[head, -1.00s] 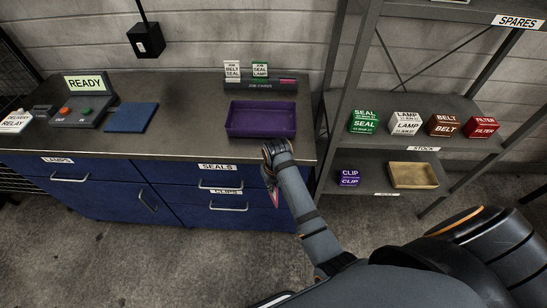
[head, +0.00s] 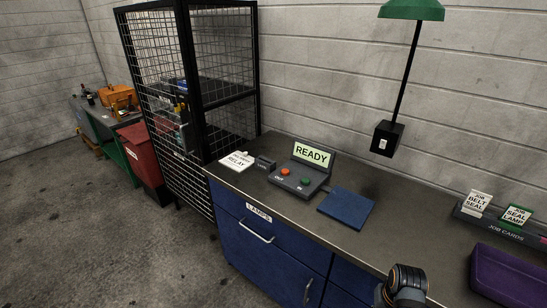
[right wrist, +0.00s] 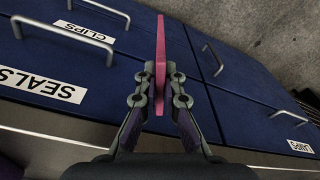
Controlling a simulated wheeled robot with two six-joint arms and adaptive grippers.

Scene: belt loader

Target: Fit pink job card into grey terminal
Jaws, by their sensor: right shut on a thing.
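In the right wrist view my right gripper (right wrist: 159,84) is shut on the pink job card (right wrist: 161,42), which shows nearly edge-on and points away from the fingers. Below the card are blue drawer fronts. In the head view part of my right arm shows at the bottom, right of and nearer than the terminal; the card is out of that view. My left gripper is not in view.
A blue mat (head: 346,209) lies right of the terminal, a white delivery relay card (head: 237,161) left of it. The job card rack (head: 500,231) and purple tray (head: 510,275) are at the right. A mesh cage (head: 195,100) stands left of the bench. The bench front is clear.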

